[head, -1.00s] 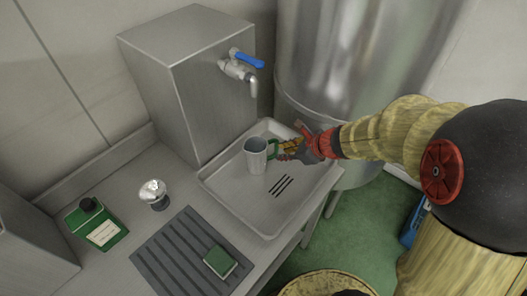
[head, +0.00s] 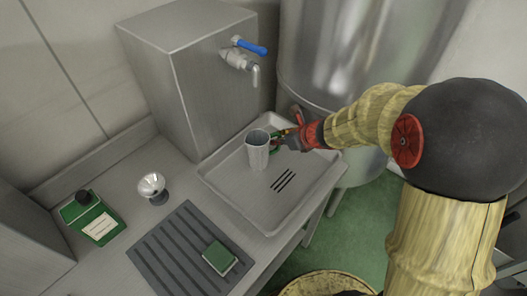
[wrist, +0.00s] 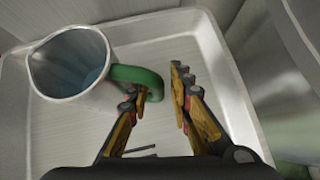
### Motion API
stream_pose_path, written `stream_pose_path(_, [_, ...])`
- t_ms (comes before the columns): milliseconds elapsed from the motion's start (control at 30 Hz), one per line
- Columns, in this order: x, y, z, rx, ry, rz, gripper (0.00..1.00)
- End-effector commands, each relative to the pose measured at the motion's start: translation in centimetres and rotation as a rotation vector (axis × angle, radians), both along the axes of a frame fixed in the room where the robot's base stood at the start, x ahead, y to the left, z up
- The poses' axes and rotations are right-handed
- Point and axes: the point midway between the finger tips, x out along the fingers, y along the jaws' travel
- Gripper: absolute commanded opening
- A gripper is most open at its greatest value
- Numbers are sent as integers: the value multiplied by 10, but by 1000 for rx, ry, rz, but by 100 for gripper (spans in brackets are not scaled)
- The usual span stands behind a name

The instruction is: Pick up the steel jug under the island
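A steel jug (head: 257,150) with a green handle stands upright in a shallow steel tray (head: 228,200), below a tap with a blue lever (head: 248,47). It also shows in the wrist view (wrist: 72,62), at the left, with its green handle (wrist: 140,78) pointing towards my gripper (wrist: 165,88). My gripper (head: 283,140) is at the handle side of the jug. In the wrist view its fingers are apart, with the left finger close to the handle's outer end and the right finger clear of it. I cannot tell whether the left finger touches the handle.
A steel box (head: 190,80) carries the tap behind the jug. A large steel tank (head: 350,60) stands behind my arm.

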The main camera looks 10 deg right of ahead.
Motion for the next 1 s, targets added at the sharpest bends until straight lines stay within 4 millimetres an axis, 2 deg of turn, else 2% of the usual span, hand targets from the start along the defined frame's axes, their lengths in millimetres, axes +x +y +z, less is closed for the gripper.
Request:
stream_pose_path(133, [10,8,-22,0,3,3,21])
stream_pose_path(300, [23,15,-35,1,3,2,21])
stream_pose_path(533, [25,15,-34,0,1,1,21])
stream_pose_path(900, [24,14,-34,0,1,1,0])
stream_pose_path(1000, [24,14,-34,0,1,1,0])
